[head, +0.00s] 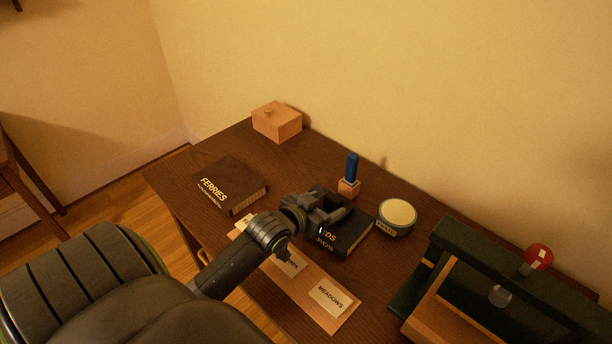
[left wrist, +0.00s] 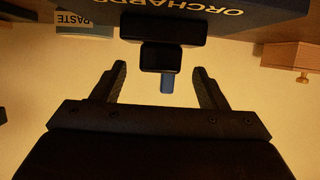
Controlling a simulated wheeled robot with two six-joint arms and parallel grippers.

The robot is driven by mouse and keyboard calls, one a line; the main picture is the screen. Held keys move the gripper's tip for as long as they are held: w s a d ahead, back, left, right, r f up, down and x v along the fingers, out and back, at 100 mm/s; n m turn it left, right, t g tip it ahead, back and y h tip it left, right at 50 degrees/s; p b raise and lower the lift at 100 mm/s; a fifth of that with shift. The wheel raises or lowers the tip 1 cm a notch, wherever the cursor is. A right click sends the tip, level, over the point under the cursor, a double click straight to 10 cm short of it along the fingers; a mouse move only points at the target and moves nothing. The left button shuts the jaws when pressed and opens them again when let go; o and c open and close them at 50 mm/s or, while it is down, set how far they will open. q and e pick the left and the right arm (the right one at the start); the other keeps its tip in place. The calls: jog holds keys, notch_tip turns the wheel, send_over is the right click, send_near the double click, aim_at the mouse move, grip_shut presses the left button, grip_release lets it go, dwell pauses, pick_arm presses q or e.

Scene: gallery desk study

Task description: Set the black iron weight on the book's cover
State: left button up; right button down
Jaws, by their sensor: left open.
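The dark book (head: 352,238) lies flat on the desk, partly hidden by my left gripper. In the left wrist view, which is upside down, its edge reads ORCHARDS (left wrist: 245,13). The black iron weight (left wrist: 165,28), a wide block with a smaller knob, overlaps the book there and appears to stand on its cover; the contact is not clear. In the head view I cannot separate the weight from the dark gripper. My left gripper (head: 328,208) is over the book; its fingers (left wrist: 160,72) are open on either side of the knob, with gaps.
A brown FERRIES book (head: 228,187) lies left. A lidded wooden box (head: 277,122) stands behind, a blue-handled wooden block (head: 348,188) and a paste jar (head: 397,218) beside the dark book. A label board (head: 345,318) lies in front; a dark green stand (head: 470,250) is at right.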

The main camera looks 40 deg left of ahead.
pick_arm(q)
jog(key=v, duration=1)
dwell(0.3)
